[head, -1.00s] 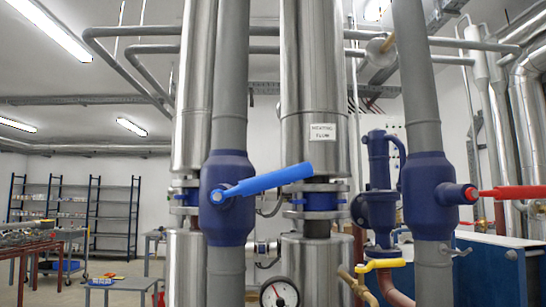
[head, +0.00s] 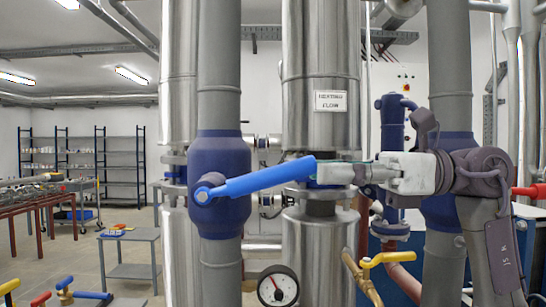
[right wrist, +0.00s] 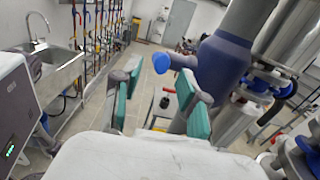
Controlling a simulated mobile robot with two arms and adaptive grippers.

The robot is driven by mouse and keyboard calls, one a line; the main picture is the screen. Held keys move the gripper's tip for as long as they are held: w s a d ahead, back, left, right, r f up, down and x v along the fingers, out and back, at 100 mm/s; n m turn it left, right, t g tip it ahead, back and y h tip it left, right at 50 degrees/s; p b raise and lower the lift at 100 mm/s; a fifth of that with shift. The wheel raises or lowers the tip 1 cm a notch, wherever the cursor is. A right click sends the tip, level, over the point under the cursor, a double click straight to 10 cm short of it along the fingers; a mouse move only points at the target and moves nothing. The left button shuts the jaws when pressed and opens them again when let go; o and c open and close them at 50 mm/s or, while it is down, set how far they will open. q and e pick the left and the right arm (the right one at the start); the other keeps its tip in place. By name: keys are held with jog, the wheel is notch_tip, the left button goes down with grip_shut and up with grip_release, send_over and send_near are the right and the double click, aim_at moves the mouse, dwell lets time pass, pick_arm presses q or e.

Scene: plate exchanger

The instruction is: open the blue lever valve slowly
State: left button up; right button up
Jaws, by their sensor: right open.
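The blue lever (head: 262,180) sits on the dark blue valve body (head: 222,160) of a vertical grey pipe in the head view. It points right and slightly up from its pivot, across the pipe. My right gripper (head: 330,173) is at the lever's free end, coming from the right. In the right wrist view the gripper (right wrist: 155,97) is open, with green pads apart. A round blue part of the valve (right wrist: 161,63) shows beyond and between the fingers. I cannot tell whether the lever's end touches a finger. My left gripper is not in view.
A steel column with a label (head: 330,101) stands behind the lever. A pressure gauge (head: 278,287) and a yellow-handled valve (head: 387,259) are below. A red lever (head: 528,190) is at far right. The right wrist view shows a sink (right wrist: 62,65) and open floor.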

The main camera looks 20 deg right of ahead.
aim_at(275, 173)
jog(key=p+x, duration=0.2)
jog(key=x, duration=0.5)
jog(key=shift+a+f, duration=0.1)
jog(key=shift+a, duration=0.1)
grip_shut()
